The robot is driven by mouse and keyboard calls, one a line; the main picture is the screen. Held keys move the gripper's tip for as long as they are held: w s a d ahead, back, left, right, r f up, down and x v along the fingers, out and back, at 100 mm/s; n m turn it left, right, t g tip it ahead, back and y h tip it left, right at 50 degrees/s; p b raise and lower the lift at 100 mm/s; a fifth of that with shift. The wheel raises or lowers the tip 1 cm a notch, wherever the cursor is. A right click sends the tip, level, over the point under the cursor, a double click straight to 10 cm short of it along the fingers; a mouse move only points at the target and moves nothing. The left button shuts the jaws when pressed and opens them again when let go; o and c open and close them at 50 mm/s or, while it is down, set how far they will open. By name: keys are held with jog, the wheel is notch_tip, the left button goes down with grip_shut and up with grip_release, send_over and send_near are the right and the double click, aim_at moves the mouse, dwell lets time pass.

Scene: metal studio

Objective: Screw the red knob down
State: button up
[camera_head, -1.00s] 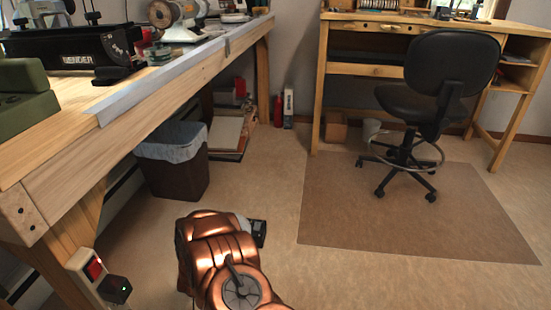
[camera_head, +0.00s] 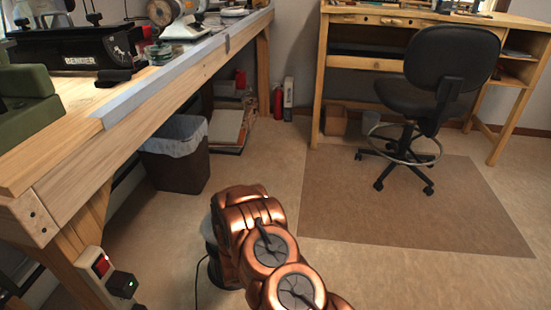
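I cannot make out a red knob anywhere in the head view. The one red control that shows is a small red switch (camera_head: 101,265) on a pale box on the workbench leg, with a black plug (camera_head: 122,284) beside it. My copper arm rises from the bottom centre, over the floor and to the right of the workbench. My gripper cannot be made out; the far end of the arm is hidden behind its links.
A wooden workbench (camera_head: 110,170) fills the left, with a green block (camera_head: 25,105) and a black Bender tool (camera_head: 70,48) on it. A lined bin (camera_head: 178,165) stands beneath. A black chair (camera_head: 440,75) stands on a floor mat (camera_head: 350,215); floor between is clear.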

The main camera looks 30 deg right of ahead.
jog(key=shift+d+n+y+b, duration=0.15)
jog(key=shift+n+y+b, duration=0.45)
jog(key=shift+n+y, duration=1.2)
jog(key=shift+f+n+y+b, duration=0.1)
jog(key=shift+n+y+b, duration=0.3)
jog(key=shift+y+b, duration=0.9)
jog(key=shift+n+y, duration=0.4)
jog(key=shift+y, duration=0.6)
jog(key=shift+n+g+y+b, duration=0.75)
jog(key=shift+y+b, duration=0.2)
jog(key=shift+y, duration=0.25)
